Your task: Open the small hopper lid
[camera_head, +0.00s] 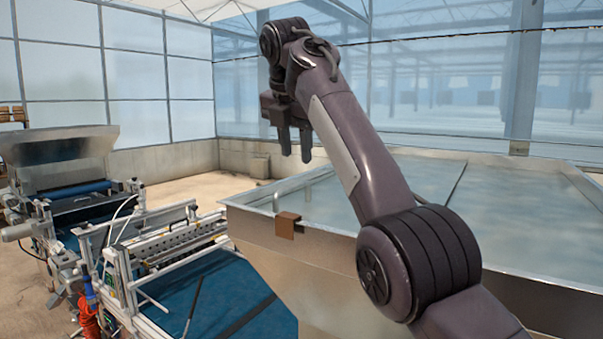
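My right gripper (296,156) hangs with its fingers down, above and behind the left part of a large metal bin (300,255). Its two fingers stand apart with nothing between them. The bin has a flat, pale top surface (400,190) with a seam towards the right, partly hidden by my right arm. A small brown tab (287,224) sits on the bin's near rim, below the gripper and apart from it. A smaller metal hopper (60,155) with sloping walls stands on the machine at far left. I cannot tell which part is the small hopper lid. My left gripper is out of view.
A seeder frame of metal bars (165,245) with a blue belt (215,295) stands left of the bin. An orange-red part (88,318) hangs low at left. Open floor (200,190) lies behind the machine, before a low wall and greenhouse glazing.

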